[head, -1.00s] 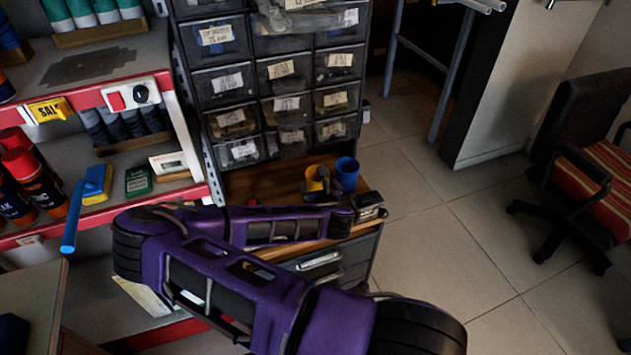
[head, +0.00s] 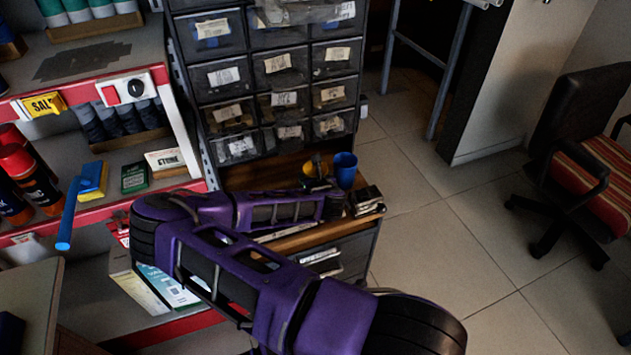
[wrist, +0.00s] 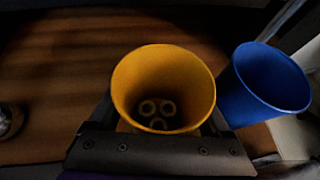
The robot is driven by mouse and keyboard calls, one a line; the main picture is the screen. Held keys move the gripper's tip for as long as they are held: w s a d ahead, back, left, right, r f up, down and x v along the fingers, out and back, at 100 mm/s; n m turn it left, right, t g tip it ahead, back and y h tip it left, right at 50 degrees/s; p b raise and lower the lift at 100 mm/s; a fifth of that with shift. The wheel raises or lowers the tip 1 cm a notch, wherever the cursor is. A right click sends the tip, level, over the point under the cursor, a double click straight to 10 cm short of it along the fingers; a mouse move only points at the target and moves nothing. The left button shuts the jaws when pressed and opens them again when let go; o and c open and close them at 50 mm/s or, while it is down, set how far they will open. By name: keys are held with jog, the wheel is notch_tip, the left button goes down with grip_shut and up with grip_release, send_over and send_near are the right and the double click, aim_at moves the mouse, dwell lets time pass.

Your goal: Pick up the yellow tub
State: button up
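The yellow tub (wrist: 164,88) fills the middle of the wrist view, upright on a brown wooden surface, with several small ring-shaped things inside. My gripper (wrist: 160,118) has one dark finger at each side of the tub. The fingers look spread about as wide as the rim; their tips are hidden, and I see no clear grip. In the head view the yellow tub (head: 314,168) stands at the back of the wooden top, partly hidden by my arm. My gripper is mostly hidden there too.
A blue tub (wrist: 265,80) stands close to the right of the yellow one, also in the head view (head: 345,169). A drawer cabinet (head: 270,80) rises just behind. A shelf (head: 120,165) with goods is to the left. Tiled floor lies open to the right.

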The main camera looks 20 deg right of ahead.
jog(key=c, duration=0.5)
